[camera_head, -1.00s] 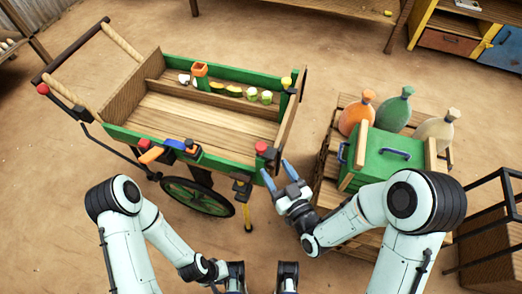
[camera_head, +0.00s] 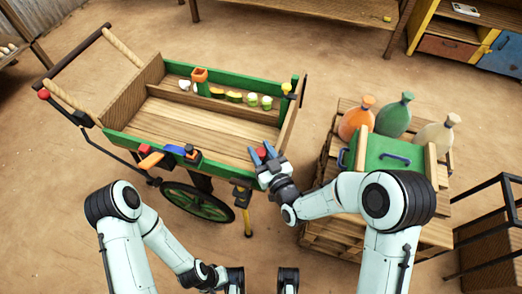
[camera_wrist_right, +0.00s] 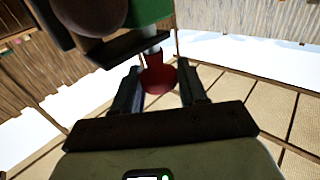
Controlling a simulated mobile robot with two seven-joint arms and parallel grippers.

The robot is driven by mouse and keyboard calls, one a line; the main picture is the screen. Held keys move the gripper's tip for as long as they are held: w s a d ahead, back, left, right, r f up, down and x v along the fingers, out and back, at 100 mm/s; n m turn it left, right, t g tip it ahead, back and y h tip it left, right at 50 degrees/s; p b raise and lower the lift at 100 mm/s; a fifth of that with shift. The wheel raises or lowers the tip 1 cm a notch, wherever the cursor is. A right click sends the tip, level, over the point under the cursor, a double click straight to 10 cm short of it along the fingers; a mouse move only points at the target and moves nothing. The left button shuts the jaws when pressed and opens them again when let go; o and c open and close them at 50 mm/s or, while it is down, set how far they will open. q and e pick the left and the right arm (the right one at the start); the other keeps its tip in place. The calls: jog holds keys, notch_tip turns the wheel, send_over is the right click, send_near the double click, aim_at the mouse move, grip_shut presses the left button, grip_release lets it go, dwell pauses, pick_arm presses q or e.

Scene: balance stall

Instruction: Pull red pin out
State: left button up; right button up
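The red pin (camera_head: 261,153) stands at the near right corner of the green and wooden cart (camera_head: 215,125). My right gripper (camera_head: 261,150) is at this corner, with one blue finger on each side of the pin's red head. In the right wrist view the red pin (camera_wrist_right: 158,75) lies between the two dark fingers (camera_wrist_right: 160,90), which stand apart with a small gap showing beside it. The pin's lower part is hidden in the head view. My left arm is at the lower left, but its fingers cannot be made out.
Right of the cart, a wooden stand bears a green box (camera_head: 385,150) and bottles, including a green one (camera_head: 396,115). The cart bed is clear.

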aim_at(261, 151)
grip_shut()
notch_tip(261, 151, up, 4)
jog(key=shift+r+p, duration=0.2)
jog(key=shift+p, duration=0.55)
jog(key=shift+w+r, duration=0.1)
jog(key=o, duration=0.6)
grip_release()
jog(key=shift+r, duration=0.1)
